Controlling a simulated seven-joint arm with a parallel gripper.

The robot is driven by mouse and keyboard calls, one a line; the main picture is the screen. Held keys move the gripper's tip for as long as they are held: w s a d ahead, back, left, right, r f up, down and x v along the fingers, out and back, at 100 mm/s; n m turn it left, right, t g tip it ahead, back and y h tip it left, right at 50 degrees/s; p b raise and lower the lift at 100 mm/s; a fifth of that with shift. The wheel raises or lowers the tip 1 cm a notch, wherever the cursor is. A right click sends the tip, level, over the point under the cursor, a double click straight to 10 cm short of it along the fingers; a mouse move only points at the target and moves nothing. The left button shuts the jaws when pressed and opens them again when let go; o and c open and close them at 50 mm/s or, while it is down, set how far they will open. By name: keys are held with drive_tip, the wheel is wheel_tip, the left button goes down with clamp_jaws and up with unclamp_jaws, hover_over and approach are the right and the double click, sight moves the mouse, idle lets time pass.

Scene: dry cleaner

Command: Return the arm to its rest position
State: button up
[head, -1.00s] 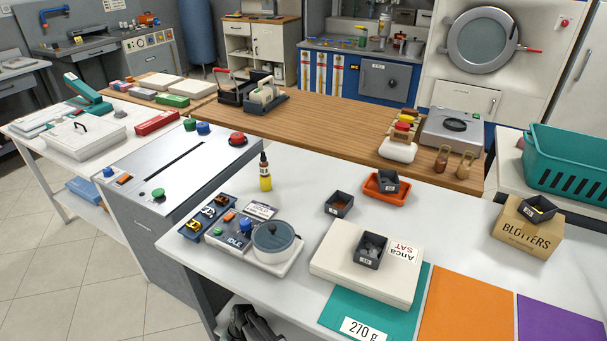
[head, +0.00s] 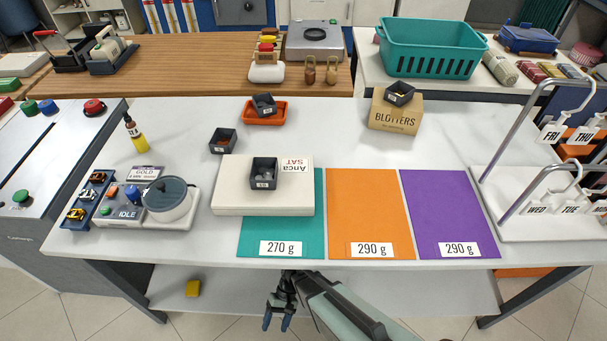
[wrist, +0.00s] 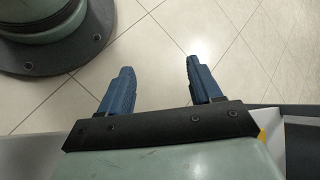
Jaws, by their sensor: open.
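My gripper (head: 277,322) hangs in front of the white table's front edge, at the bottom centre of the head view, below the tabletop. Its blue fingers point down. In the wrist view my gripper (wrist: 158,85) has its two blue fingers wide apart with only tiled floor between them. It is open and empty and touches nothing that I can see. My arm comes in from the bottom right of the head view.
The white table (head: 365,135) holds a teal mat (head: 282,218), an orange mat (head: 368,215), a purple mat (head: 448,215) and a cream box (head: 235,197). A rack (head: 520,195) stands right. Open floor lies in front.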

drive_tip(key=s+d+r+m+t+h, duration=0.1)
drive_tip(key=s+d+r, duration=0.1)
drive_tip(key=d, duration=1.1)
drive_tip(key=s+d+r+m+t+h, duration=0.1)
drive_tip(key=s+d+r+m+h, duration=0.1)
drive_tip(key=d, duration=1.2)
drive_tip(key=shift+s+r, duration=0.7)
drive_tip(key=shift+s, duration=0.15)
